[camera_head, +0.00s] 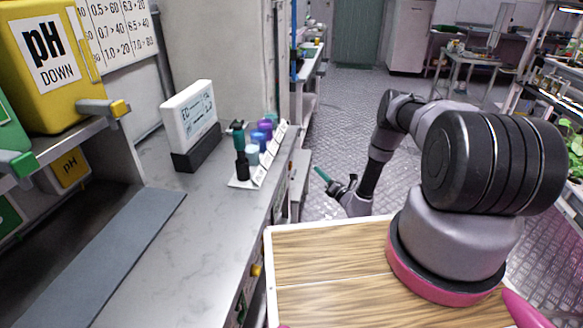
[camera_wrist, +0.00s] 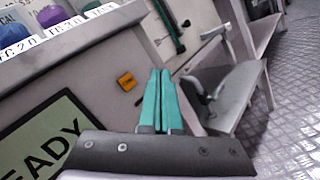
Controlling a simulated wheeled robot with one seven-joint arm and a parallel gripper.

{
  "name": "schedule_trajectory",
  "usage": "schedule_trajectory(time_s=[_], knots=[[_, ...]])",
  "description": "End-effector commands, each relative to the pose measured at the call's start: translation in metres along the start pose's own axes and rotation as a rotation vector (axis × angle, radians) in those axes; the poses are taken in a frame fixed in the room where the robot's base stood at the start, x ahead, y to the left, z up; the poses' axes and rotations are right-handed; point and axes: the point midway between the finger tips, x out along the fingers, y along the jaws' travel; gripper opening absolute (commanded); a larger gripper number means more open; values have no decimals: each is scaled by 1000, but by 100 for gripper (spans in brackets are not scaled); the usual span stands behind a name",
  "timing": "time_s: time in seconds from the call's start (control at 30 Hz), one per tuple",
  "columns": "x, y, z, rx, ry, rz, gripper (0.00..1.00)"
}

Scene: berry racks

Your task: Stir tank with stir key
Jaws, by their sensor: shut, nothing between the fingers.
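My gripper (camera_head: 322,175) is out past the right side of the grey counter, in front of the aisle floor. In the wrist view its two teal fingers (camera_wrist: 160,75) lie together, shut, with nothing between them. A slim dark rod with teal parts (camera_wrist: 168,27) stands against a panel beyond the fingertips. I cannot tell whether it is the stir key. It is apart from my fingers. I cannot make out a stirring tank for certain in either view.
The counter (camera_head: 150,220) holds a small display (camera_head: 190,118) and a rack of coloured caps (camera_head: 258,150). Its side carries a READY screen (camera_wrist: 45,145) and a yellow button (camera_wrist: 127,82). The aisle floor (camera_head: 345,110) is clear.

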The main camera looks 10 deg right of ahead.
Motion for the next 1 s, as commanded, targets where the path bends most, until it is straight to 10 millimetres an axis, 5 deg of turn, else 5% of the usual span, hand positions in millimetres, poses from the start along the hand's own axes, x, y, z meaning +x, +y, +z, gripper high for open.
schedule_trajectory(time_s=[0.5, 1.0], knots=[[46, 34, -34, 0, -1, 1, 0], [54, 40, -39, 0, 0, 1, 0]])
